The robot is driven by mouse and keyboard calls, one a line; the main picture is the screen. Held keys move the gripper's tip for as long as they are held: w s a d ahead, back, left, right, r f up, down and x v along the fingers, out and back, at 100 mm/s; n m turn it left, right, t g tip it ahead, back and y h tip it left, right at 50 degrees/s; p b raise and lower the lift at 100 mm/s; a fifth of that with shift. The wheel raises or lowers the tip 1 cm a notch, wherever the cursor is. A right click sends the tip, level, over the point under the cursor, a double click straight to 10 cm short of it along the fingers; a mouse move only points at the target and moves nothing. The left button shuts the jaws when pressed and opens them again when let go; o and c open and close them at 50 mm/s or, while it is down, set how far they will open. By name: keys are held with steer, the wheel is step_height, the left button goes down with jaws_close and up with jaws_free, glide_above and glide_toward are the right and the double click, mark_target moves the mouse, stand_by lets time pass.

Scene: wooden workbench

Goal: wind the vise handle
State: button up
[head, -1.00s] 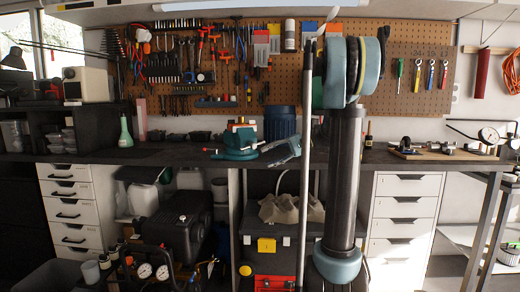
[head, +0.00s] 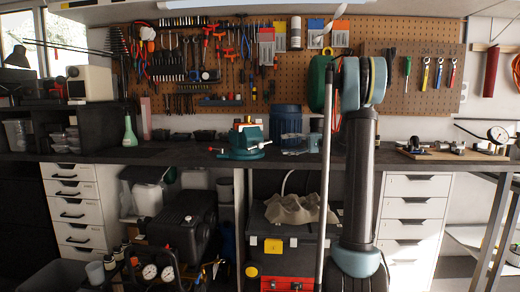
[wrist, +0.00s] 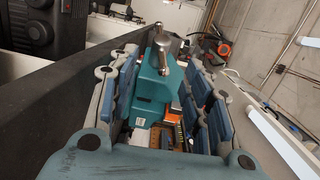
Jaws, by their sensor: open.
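The teal vise (head: 245,143) stands on the dark bench top, left of centre in the head view. In the wrist view the vise body (wrist: 172,92) shows between my two fingers. Its handle (wrist: 162,45), a silver bar with rounded ends, stands out toward the camera near the far end of the fingers.
A dark blue canister (head: 286,122) stands behind, on the bench. A green bottle (head: 129,131) is at left. A pegboard of tools (head: 210,70) lines the wall. A board with a gauge (head: 455,153) lies at right. The bench left of the vise is mostly clear.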

mark_target(259, 144)
steer(key=a, duration=0.4)
steer(key=s+a, duration=0.1)
steer(key=a, duration=0.8)
steer(key=shift+s+f, duration=0.15)
steer(key=shift+f, duration=0.15)
steer(key=shift+d, duration=0.1)
jaws_close()
